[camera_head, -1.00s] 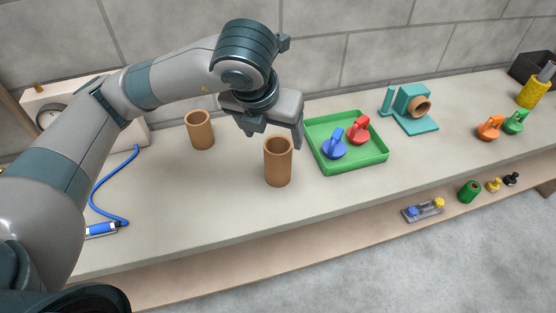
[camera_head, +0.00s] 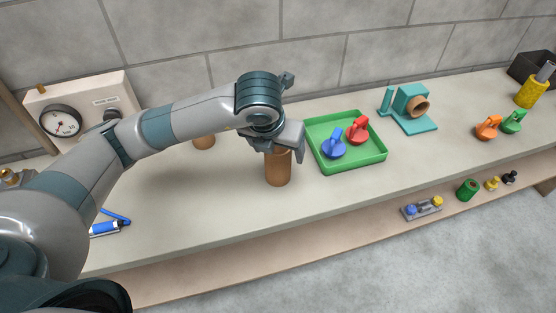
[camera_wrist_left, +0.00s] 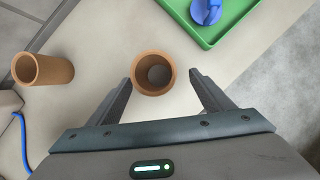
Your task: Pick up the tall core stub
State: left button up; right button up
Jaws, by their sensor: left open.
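A brown tubular core stub (camera_head: 278,170) stands upright on the bench just left of the green tray; it looks like the taller of two. My left gripper (camera_head: 282,148) is at its top, hiding its rim in the head view. In the left wrist view, the stub (camera_wrist_left: 153,88) sits between the two open fingers of my left gripper (camera_wrist_left: 161,79), with a gap visible on the right side. My right gripper is out of view.
The green tray (camera_head: 380,155) holds a blue handled piece (camera_head: 334,150) and a red one (camera_head: 358,131). A teal stand (camera_head: 414,122) is behind it to the right. A gauge box (camera_head: 95,92) and a blue-cabled tool (camera_head: 105,228) are at left. Bare bench lies in front.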

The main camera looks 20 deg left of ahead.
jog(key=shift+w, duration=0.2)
pick_arm(q)
jog(key=p+x, duration=0.1)
jog(key=x, duration=0.1)
jog(key=a+p+x, duration=0.1)
jog(key=x, duration=0.1)
jog(key=shift+f, duration=0.1)
jog(key=shift+w+d+f+p, duration=0.1)
jog(key=shift+f+p, duration=0.2)
jog(key=shift+w+f, duration=0.1)
jog(key=shift+f, duration=0.05)
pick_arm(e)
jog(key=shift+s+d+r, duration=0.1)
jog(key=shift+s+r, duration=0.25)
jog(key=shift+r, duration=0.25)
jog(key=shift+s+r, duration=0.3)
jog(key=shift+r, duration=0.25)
pick_arm(q)
jog(key=c, duration=1.2)
